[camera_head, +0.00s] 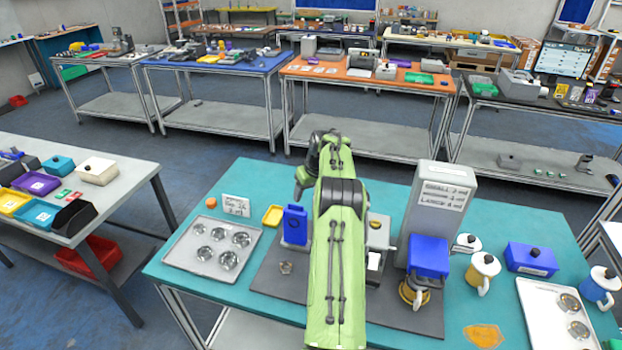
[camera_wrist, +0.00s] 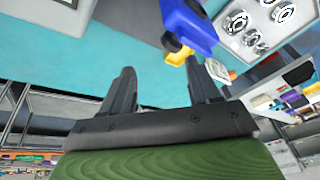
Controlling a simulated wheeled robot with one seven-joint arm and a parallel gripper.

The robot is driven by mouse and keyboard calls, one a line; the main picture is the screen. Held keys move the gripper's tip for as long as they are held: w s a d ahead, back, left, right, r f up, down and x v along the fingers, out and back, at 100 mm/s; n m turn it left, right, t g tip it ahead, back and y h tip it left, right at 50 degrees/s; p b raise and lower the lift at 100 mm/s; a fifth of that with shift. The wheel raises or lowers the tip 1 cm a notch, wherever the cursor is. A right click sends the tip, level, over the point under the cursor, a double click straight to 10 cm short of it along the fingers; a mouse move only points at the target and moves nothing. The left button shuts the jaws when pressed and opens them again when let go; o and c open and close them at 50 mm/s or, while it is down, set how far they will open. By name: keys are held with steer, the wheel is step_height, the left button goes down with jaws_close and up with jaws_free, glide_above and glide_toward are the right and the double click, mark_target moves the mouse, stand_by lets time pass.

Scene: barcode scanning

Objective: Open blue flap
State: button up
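A blue upright piece with a dark knob (camera_head: 295,225) stands on the grey mat, left of my green arm. It also shows at the top of the wrist view (camera_wrist: 188,24). A second blue part (camera_head: 428,257) sits on the front of a grey machine (camera_head: 440,205), above a dark and yellow cup. I cannot tell from the pictures which of these is the blue flap. My gripper (camera_wrist: 160,68) is open and empty, its two dark fingers apart over teal table surface. The left blue piece is beyond the fingertips, apart from them. My arm hides part of the mat.
Mugs, a blue box (camera_head: 531,259) and another tray stand at right. My arm crosses the table's middle.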

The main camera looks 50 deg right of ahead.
steer(key=v, duration=1)
steer(key=shift+a, duration=0.3)
